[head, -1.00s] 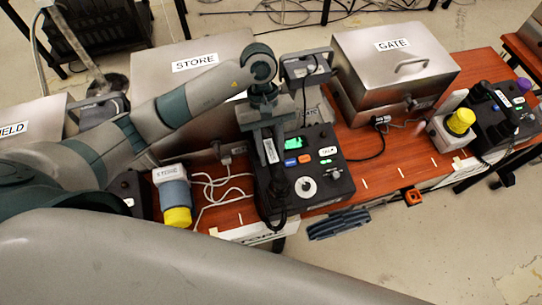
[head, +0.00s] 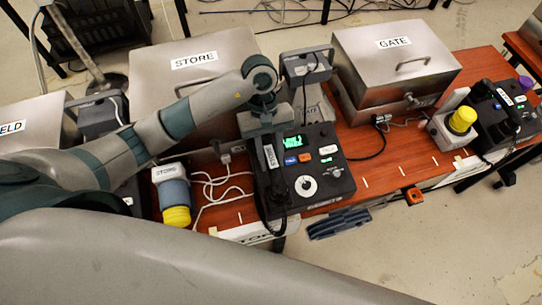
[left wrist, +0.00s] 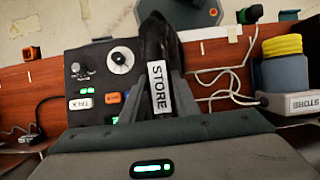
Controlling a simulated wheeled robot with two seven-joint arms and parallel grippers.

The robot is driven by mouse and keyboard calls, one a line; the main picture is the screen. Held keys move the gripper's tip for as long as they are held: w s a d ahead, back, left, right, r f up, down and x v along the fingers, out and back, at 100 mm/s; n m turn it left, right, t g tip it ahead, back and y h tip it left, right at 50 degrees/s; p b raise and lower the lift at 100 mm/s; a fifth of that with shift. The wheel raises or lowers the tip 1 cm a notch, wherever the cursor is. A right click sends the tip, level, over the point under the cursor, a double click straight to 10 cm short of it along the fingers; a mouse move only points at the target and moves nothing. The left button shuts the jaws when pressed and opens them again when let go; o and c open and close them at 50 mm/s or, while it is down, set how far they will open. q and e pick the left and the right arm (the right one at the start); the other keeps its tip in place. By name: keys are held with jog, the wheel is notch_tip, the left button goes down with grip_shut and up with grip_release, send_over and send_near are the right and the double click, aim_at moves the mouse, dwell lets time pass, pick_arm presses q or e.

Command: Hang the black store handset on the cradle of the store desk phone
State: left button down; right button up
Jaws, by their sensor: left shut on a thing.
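The store desk phone (head: 318,187) stands on the red-brown table, with a lit green display, coloured buttons and a round dial. The black store handset (head: 266,190) with a white STORE label lies lengthwise over the phone's left side, where the cradle is. It hides the cradle, and I cannot tell whether it rests fully there. My left gripper (head: 268,145) is above the phone's far left part. In the left wrist view, its fingers are on both sides of the handset (left wrist: 159,50), shut on it. My right gripper is not in view.
A yellow-capped lamp (head: 176,200) with a white cable lies left of the phone. A grey metal box marked STORE (head: 185,90) and one marked GATE (head: 385,70) stand behind. Another phone (head: 500,115) and yellow-topped lamp (head: 462,120) are at the right.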

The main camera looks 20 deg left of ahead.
pick_arm(q)
jog(key=shift+f, duration=0.15)
jog(key=c, duration=1.4)
grip_release()
jog(key=shift+o, duration=0.2)
jog(key=shift+r, duration=0.3)
jog(key=v, duration=1.1)
jog(key=shift+r, duration=0.4)
jog(key=shift+f, duration=0.1)
